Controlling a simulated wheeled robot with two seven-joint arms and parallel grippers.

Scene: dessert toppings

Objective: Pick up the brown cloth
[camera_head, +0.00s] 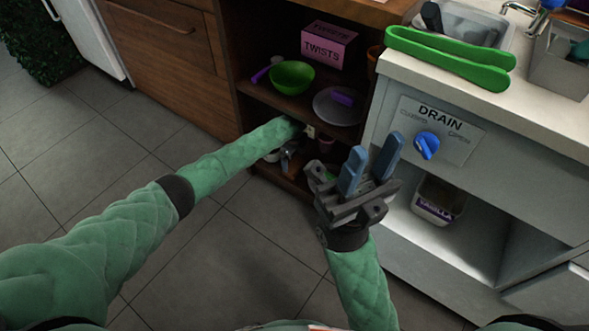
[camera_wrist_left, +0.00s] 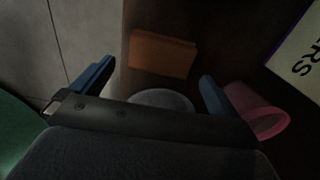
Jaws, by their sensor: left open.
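A flat brown-orange rectangular thing (camera_wrist_left: 161,54), which looks like the folded brown cloth, lies on the dark shelf in the left wrist view. It lies ahead of my left gripper (camera_wrist_left: 157,72), between the lines of its fingers. My left gripper is open, with nothing between its fingers.
A pink cup (camera_wrist_left: 257,110) stands close beside the left gripper's right finger. A pale round dish (camera_wrist_left: 162,100) lies below the brown thing. A box with lettering (camera_wrist_left: 300,58) is at right. The upper shelf holds a green bowl (camera_head: 292,77) and pink box (camera_head: 329,46).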

